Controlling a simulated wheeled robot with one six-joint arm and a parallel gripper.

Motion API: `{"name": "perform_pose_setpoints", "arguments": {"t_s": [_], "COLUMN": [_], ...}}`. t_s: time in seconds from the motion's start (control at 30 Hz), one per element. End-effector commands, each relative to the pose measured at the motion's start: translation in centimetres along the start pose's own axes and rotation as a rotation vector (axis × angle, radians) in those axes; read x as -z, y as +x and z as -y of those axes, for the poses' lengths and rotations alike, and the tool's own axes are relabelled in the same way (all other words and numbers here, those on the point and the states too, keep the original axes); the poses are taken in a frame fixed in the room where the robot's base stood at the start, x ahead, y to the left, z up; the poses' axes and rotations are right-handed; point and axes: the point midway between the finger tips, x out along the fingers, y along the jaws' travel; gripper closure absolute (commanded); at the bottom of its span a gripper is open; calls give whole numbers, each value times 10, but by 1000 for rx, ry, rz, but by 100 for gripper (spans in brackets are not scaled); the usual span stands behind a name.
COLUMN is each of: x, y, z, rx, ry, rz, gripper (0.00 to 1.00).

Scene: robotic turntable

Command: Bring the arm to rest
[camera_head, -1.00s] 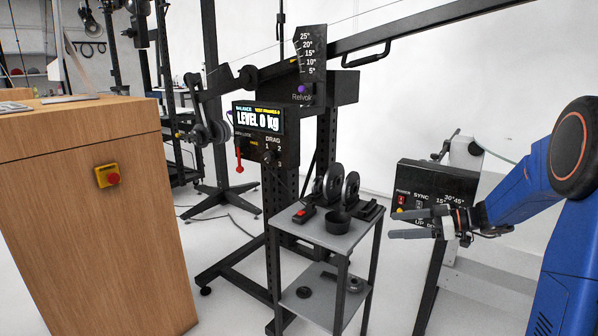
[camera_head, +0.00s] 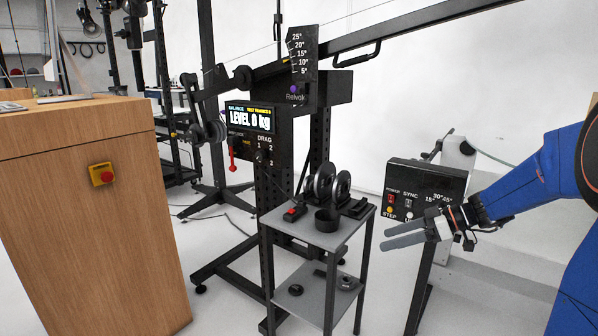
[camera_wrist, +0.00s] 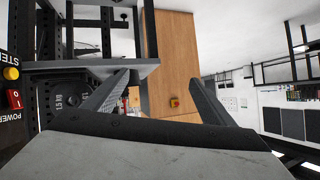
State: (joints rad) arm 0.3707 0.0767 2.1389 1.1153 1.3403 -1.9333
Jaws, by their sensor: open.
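My gripper (camera_head: 403,234) is at the right in the head view, at the end of my blue arm. Its two grey fingers point left, spread apart with nothing between them. It hangs in front of the black control box (camera_head: 424,190) with POWER, SYNC and STEP marks, and right of the small grey cart (camera_head: 335,236). In the wrist view the fingers (camera_wrist: 160,92) are wide apart.
The cart carries black weight discs (camera_head: 340,186), a black cup (camera_head: 327,220) and a device with a red button (camera_head: 294,212). A black balance rig with a lit display (camera_head: 250,117) stands behind it. A wooden cabinet (camera_head: 90,230) with a red emergency button (camera_head: 103,174) fills the left.

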Motion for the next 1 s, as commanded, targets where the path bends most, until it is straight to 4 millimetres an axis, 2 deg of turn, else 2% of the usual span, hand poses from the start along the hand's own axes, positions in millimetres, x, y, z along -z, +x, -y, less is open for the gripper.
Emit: {"name": "perform_pose_setpoints", "arguments": {"t_s": [0.17, 0.3, 0.5, 0.7, 1.0], "x": [-8, -22, -47, -74, -114], "y": [5, 5, -3, -18, -49], "z": [54, 97, 149, 192, 237], "rx": [-3, -42, -147, -303, -597], "ry": [113, 220, 356, 474, 615], "rz": [139, 261, 408, 512, 558], "gripper": [22, 22, 22, 22, 22]}}
